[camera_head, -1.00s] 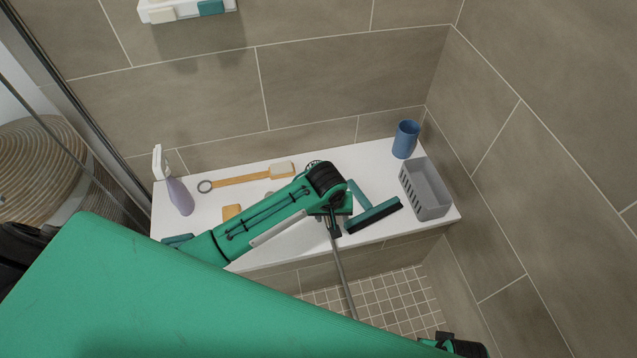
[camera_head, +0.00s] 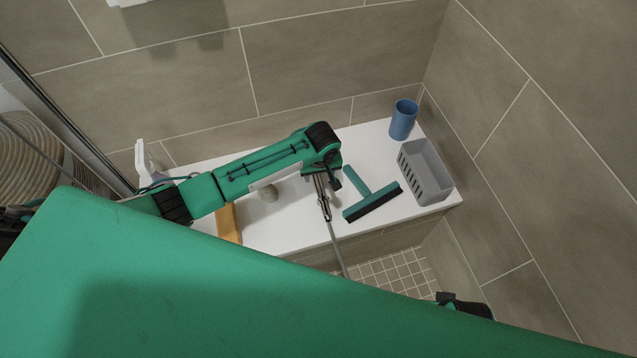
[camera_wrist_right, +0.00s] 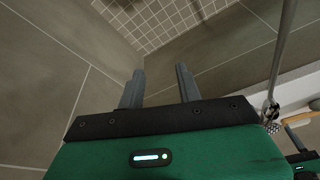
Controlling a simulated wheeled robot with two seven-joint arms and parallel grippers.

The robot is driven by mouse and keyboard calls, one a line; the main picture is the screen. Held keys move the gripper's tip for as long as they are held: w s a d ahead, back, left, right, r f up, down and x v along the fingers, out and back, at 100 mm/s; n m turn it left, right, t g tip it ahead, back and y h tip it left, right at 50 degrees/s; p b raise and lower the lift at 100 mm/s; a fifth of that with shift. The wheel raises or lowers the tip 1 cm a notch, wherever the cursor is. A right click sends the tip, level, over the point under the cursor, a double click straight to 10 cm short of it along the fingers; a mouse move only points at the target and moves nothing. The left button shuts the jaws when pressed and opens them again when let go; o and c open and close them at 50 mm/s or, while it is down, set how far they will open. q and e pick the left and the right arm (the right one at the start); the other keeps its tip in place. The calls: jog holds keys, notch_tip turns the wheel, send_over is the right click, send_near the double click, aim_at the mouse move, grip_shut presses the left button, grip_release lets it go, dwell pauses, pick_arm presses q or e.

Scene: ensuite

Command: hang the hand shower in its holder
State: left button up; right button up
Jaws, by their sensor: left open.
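The hand shower (camera_head: 323,205) is a slim metal piece at the front edge of the white bench, with its grey hose (camera_head: 339,252) running down toward the floor. It also shows at the right of the right wrist view (camera_wrist_right: 271,113). My left gripper (camera_head: 322,184) is open, pointing down right at the hand shower; its arm hides part of the contact. My right gripper (camera_wrist_right: 159,84) is open and empty, with bare tile beyond its fingers, away from the hand shower. I cannot make out the holder in either view.
The bench (camera_head: 285,232) carries a squeegee (camera_head: 372,206), a grey basket (camera_head: 425,170), a blue cup (camera_head: 403,119), a round pale object (camera_head: 268,193), a tan block (camera_head: 228,222) and a spray bottle (camera_head: 142,158). Tiled walls close the back and right. A glass edge stands left.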

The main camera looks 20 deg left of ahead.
aim_at(319, 182)
pick_arm(q)
jog(key=f+b, duration=0.1)
jog(key=f, duration=0.4)
jog(key=shift+w+f, duration=0.1)
jog(key=shift+w, duration=0.1)
pick_arm(e)
notch_tip(319, 182, up, 3)
jog(key=shift+f, duration=0.15)
pick_arm(q)
jog(key=shift+c, duration=0.2)
jog(key=shift+a, duration=0.1)
grip_shut()
